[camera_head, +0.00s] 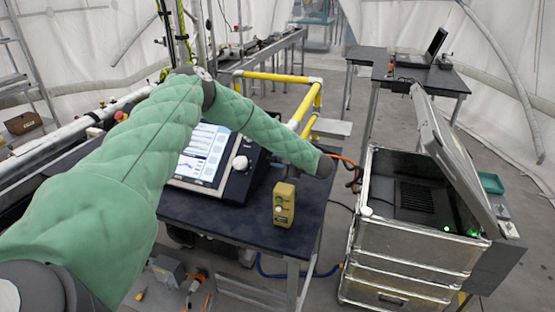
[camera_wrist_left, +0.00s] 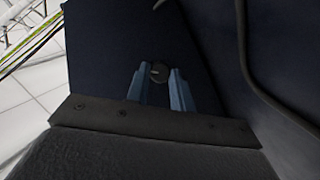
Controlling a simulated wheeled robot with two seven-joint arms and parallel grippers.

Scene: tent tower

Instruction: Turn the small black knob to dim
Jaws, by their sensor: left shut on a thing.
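The fingers and the knob cannot be made out there. My right gripper is in neither view.
A console with a lit screen (camera_head: 203,152) stands on the table, partly behind my arm. A small olive-yellow device (camera_head: 284,204) stands upright near the table's right side. An open metal case (camera_head: 405,245) stands to the right. Yellow rails (camera_head: 275,77) are behind.

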